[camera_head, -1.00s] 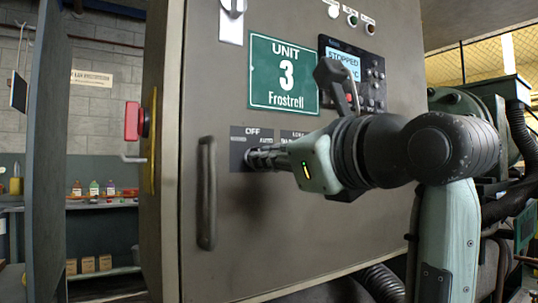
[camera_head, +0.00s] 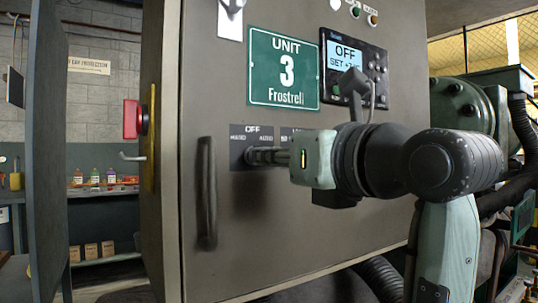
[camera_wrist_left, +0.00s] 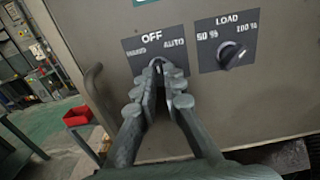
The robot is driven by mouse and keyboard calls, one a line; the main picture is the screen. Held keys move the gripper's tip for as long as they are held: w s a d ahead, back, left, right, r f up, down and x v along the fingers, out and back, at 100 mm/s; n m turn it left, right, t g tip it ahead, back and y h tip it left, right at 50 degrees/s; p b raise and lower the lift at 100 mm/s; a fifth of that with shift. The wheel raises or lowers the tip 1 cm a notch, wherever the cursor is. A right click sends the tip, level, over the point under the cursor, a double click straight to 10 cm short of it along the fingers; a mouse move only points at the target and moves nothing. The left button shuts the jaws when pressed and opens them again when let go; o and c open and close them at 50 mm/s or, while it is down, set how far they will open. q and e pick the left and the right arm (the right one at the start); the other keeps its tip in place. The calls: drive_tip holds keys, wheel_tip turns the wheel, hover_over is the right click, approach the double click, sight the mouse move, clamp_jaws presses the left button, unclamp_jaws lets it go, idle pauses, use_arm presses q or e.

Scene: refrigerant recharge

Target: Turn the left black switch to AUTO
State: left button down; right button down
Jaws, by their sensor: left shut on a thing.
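The left black switch (camera_wrist_left: 156,63) sits on a dark plate lettered HAND, OFF and AUTO (camera_wrist_left: 172,52) on the grey cabinet door. My left gripper (camera_wrist_left: 159,80) is shut on the switch, one finger on each side. It points straight at the door in the head view (camera_head: 254,156). The fingers hide most of the switch, so its pointer is hard to read, but they line up roughly with OFF. The controller screen (camera_head: 341,56) above reads OFF, with a SET line partly covered by my arm. My right gripper is not in view.
A second black switch (camera_wrist_left: 232,54), marked LOAD 50 % and 100 %, is close on the right. A vertical door handle (camera_head: 206,193) stands left of the gripper. Pipes and machinery are at the right.

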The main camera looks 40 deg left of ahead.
use_arm(q)
drive_tip(key=m, duration=0.4)
drive_tip(key=m, duration=0.3)
drive_tip(key=c, duration=1.7)
unclamp_jaws()
drive_tip(key=shift+m, duration=0.3)
drive_tip(key=shift+d, duration=0.1)
drive_tip(key=v, duration=0.9)
